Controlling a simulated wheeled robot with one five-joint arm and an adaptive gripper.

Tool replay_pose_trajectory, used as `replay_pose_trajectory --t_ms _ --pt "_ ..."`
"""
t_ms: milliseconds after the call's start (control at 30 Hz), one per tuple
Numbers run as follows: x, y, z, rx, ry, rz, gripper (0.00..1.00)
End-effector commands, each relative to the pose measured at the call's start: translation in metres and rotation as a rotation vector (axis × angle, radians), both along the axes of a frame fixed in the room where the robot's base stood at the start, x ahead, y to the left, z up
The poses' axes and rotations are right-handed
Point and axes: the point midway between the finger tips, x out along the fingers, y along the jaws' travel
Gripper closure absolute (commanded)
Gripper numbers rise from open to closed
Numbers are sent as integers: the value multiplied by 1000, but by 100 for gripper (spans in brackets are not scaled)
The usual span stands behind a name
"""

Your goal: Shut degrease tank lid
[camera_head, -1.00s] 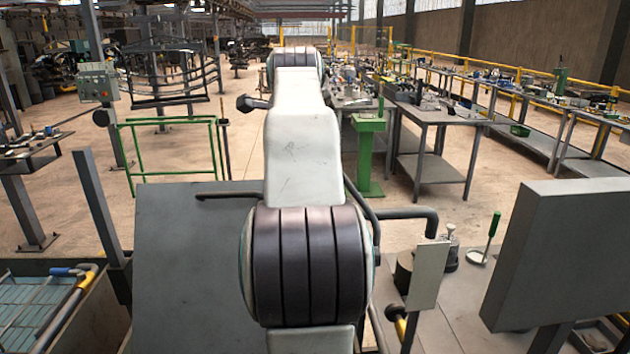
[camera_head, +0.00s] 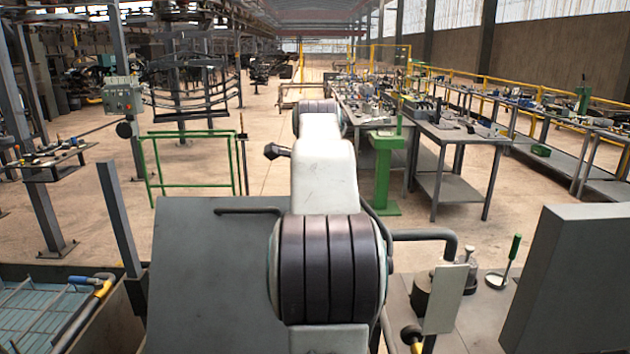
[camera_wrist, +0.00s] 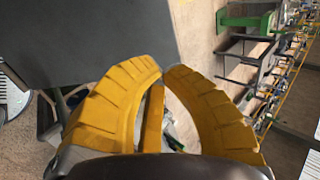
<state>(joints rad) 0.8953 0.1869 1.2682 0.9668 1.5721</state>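The large grey flat panel (camera_head: 205,275), which looks like the degrease tank lid, stands raised and tilted left of my arm in the head view. A dark bar handle (camera_head: 248,211) runs along its top edge. In the wrist view a grey panel, apparently the same lid (camera_wrist: 110,40), fills the upper left. My gripper (camera_wrist: 163,69) has yellow fingers whose tips meet, with nothing seen held between the tips. The gripper tips are near the panel's edge in that picture; contact cannot be told. My arm hides the gripper in the head view.
An open tank with blue-green grating (camera_head: 35,315) is at the lower left, with a grey post (camera_head: 118,218) beside it. A bench (camera_head: 468,325) with small tools and a grey box (camera_head: 575,285) are at right. A green stand (camera_head: 387,170) and green rail (camera_head: 190,136) stand beyond.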

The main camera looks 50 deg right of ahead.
Motion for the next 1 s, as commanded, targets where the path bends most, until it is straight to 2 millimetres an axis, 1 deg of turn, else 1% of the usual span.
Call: replay_pose_trajectory --t_ms 33,200,400,633,1000 --pt "4 -5 -8 4 3 0 100" --pt "15 -19 -28 3 2 0 100" --pt "27 -34 -42 1 2 1 100" --pt "35 -43 -51 0 1 1 100" --pt "36 -45 -53 -1 0 1 100"
